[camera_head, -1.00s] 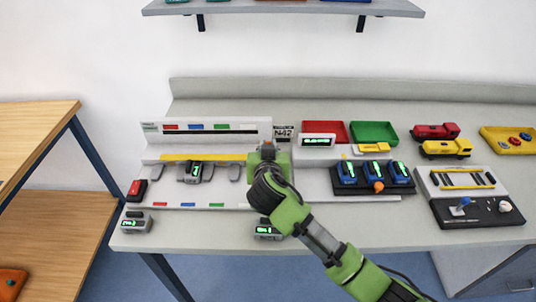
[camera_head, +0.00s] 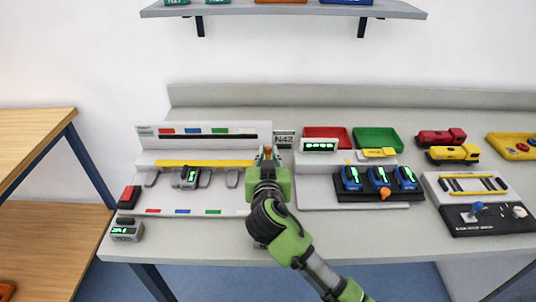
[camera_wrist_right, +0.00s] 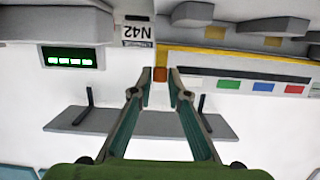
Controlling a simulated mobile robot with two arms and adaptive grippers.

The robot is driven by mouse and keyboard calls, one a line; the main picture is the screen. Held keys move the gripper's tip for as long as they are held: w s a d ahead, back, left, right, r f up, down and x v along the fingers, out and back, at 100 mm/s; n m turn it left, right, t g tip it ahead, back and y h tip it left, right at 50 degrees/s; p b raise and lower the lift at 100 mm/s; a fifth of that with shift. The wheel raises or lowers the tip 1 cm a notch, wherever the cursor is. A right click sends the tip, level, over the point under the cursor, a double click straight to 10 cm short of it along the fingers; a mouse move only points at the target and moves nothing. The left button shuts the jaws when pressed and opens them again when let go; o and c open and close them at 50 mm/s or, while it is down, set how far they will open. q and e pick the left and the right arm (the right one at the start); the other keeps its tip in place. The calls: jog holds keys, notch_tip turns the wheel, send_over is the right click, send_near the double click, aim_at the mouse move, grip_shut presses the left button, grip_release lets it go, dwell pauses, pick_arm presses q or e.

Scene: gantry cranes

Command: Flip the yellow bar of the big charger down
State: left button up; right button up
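The big charger (camera_head: 140,198) is the long light-grey unit on the left of the bench. Its yellow bar (camera_head: 205,163) lies across it, above a row of grey slots; it also shows in the wrist view (camera_wrist_right: 225,55), which is upside down. My right gripper (camera_head: 267,153) is at the bar's right end. In the wrist view its fingertips (camera_wrist_right: 160,75) stand close on either side of a small orange piece (camera_wrist_right: 160,74); whether they press on it is unclear. My right arm hides the charger's right front. My left gripper is out of view.
A grey battery with a green display (camera_head: 188,177) sits in the charger. Another (camera_head: 126,230) stands at the bench's front left, by a red switch (camera_head: 128,197). A smaller charger (camera_head: 377,182) with blue batteries stands right of my gripper. An N42 sign (camera_head: 284,139) is behind.

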jog(key=shift+o, duration=1)
jog(key=shift+r, duration=0.15)
notch_tip(320, 180, up, 10)
